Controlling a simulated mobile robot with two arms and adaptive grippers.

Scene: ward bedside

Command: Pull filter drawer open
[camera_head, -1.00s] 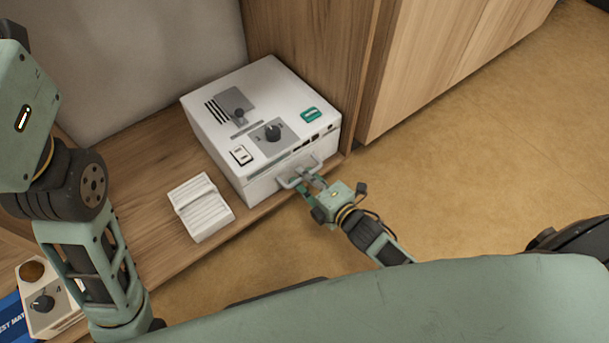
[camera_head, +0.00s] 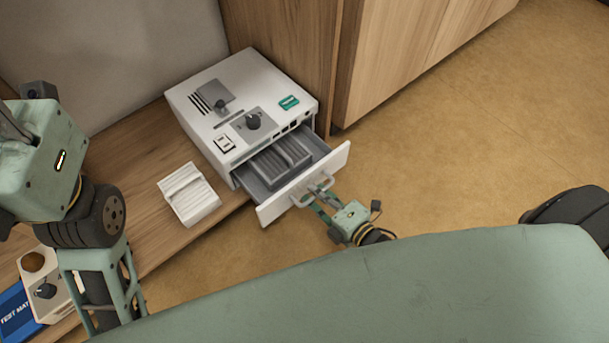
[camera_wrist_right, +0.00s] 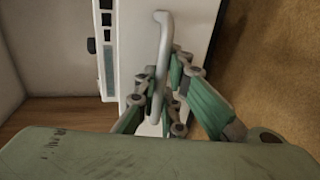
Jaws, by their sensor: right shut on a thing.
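The white machine (camera_head: 245,85) stands on the wooden shelf, with a knob, a switch and a green label on top. Its filter drawer (camera_head: 335,163) is pulled out at the front, and a grey ribbed filter (camera_head: 290,153) lies inside. My right gripper (camera_head: 320,191) is shut on the drawer's bar handle (camera_head: 305,199). In the right wrist view the fingers (camera_wrist_right: 168,95) close around the pale handle (camera_wrist_right: 161,50) in front of the white drawer front. My left arm shows at the left edge, but its fingertips are not in view.
A white ribbed filter (camera_head: 188,194) lies on the wooden shelf (camera_head: 145,235) left of the drawer. A small white box with a knob (camera_head: 48,287) and a blue mat (camera_head: 18,312) are at lower left.

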